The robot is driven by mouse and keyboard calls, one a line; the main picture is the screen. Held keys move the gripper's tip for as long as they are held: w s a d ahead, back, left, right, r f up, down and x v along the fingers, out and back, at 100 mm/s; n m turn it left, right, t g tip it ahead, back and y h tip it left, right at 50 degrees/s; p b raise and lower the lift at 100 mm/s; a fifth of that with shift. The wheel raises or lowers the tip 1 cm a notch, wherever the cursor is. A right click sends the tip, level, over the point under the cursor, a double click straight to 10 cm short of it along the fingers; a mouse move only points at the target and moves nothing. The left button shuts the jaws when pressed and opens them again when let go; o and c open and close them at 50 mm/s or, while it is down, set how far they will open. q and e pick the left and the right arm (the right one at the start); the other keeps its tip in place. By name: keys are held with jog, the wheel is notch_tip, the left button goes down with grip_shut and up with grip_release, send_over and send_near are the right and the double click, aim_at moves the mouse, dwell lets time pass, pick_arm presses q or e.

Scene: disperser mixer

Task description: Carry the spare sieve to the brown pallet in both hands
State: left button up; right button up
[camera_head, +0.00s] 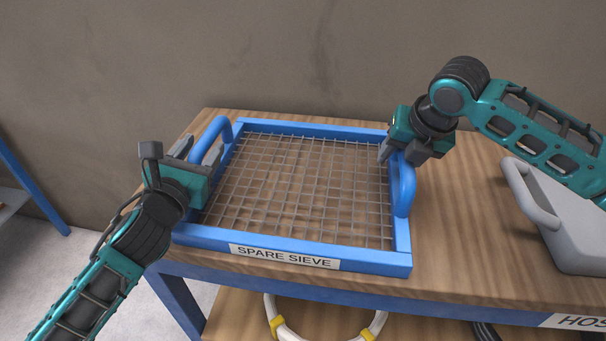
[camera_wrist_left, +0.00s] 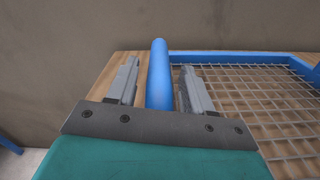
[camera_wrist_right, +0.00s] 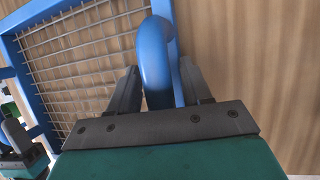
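The spare sieve (camera_head: 320,257) is a blue square frame with a grey wire mesh and a "SPARE SIEVE" label. It lies flat on the wooden tabletop. Its left handle (camera_wrist_left: 158,75) stands between the fingers of my left gripper (camera_head: 202,150), which is open with small gaps on both sides. Its right handle (camera_wrist_right: 152,55) stands between the fingers of my right gripper (camera_head: 397,156). That gripper also looks open around the handle, close to it on the right in the right wrist view. No brown pallet is in view.
The wooden table (camera_head: 465,235) has a blue edge. A grey case (camera_head: 572,220) with a handle stands to the right of the sieve. A pale ring-shaped hose with yellow bands (camera_head: 277,325) is on the shelf below. A wall rises behind the table.

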pick_arm(q)
jog(key=c, duration=0.9)
pick_arm(e)
grip_shut()
pick_arm(q)
jog(key=shift+a, duration=0.1)
grip_shut()
pick_arm(e)
jog(key=shift+d, duration=0.1)
pick_arm(q)
jog(key=shift+w+a+r, duration=0.1)
jog(key=shift+w+r, duration=0.05)
jog(key=shift+r, duration=0.15)
pick_arm(e)
jog(key=shift+w+r, duration=0.2)
jog(key=shift+r, duration=0.05)
